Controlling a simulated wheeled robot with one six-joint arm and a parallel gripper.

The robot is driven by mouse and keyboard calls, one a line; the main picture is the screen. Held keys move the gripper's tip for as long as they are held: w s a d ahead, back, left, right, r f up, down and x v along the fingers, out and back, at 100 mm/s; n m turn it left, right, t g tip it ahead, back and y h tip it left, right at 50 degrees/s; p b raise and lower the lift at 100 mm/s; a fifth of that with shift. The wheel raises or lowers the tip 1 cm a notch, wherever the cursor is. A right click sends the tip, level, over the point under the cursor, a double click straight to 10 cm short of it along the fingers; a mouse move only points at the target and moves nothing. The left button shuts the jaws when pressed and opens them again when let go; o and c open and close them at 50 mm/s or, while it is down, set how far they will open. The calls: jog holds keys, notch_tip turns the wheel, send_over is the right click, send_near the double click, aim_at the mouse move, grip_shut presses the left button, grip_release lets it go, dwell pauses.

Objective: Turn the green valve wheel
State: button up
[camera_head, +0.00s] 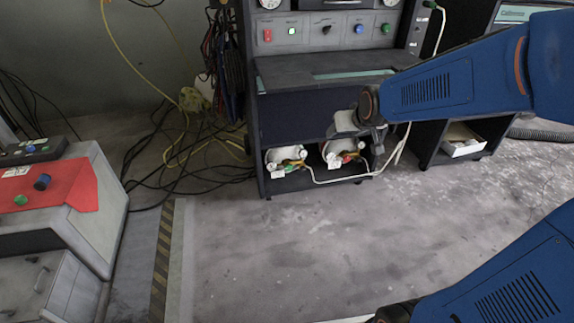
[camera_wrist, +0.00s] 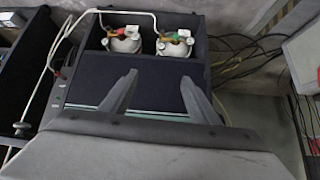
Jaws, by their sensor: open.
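Two pale rounded cylinders sit in the low open shelf of the dark cabinet. The other cylinder (camera_head: 285,154) carries small red and greenish parts. These parts are too small to tell which is a valve wheel. My gripper (camera_head: 362,140) is open and empty in front of the cabinet; in the wrist view its fingers (camera_wrist: 160,78) are apart, short of the cylinders.
The dark cabinet (camera_head: 300,110) has a button panel (camera_head: 320,32) above it. A white hose (camera_head: 335,181) runs along the shelf front. Cables (camera_head: 190,165) lie on the floor at left. A grey console with a red panel (camera_head: 55,187) stands left. The middle floor is clear.

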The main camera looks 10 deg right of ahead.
aim_at(287, 163)
jog(key=w+a+f+t, duration=0.2)
jog(key=w+a+f, duration=0.1)
jog(key=w+f, duration=0.9)
jog(key=w+a+f+t, duration=0.3)
jog(key=w+f, duration=0.6)
jog(key=w, duration=0.6)
jog(key=s+a+f+t+y, duration=0.1)
jog(key=a+f+t, duration=0.1)
jog(key=f, duration=1.2)
jog(key=s+a+f+t, duration=0.1)
jog(key=a+f+t, duration=0.1)
jog(key=f, duration=1.2)
jog(key=shift+n, duration=0.4)
jog(key=w, duration=0.6)
jog(key=w+a, duration=0.1)
jog(key=w, duration=0.4)
jog(key=w+a, duration=0.1)
jog(key=w, duration=0.5)
jog(key=shift+w+a, duration=0.1)
jog(key=shift+w, duration=0.2)
jog(key=shift+c, duration=0.6)
jog(key=c, duration=0.9)
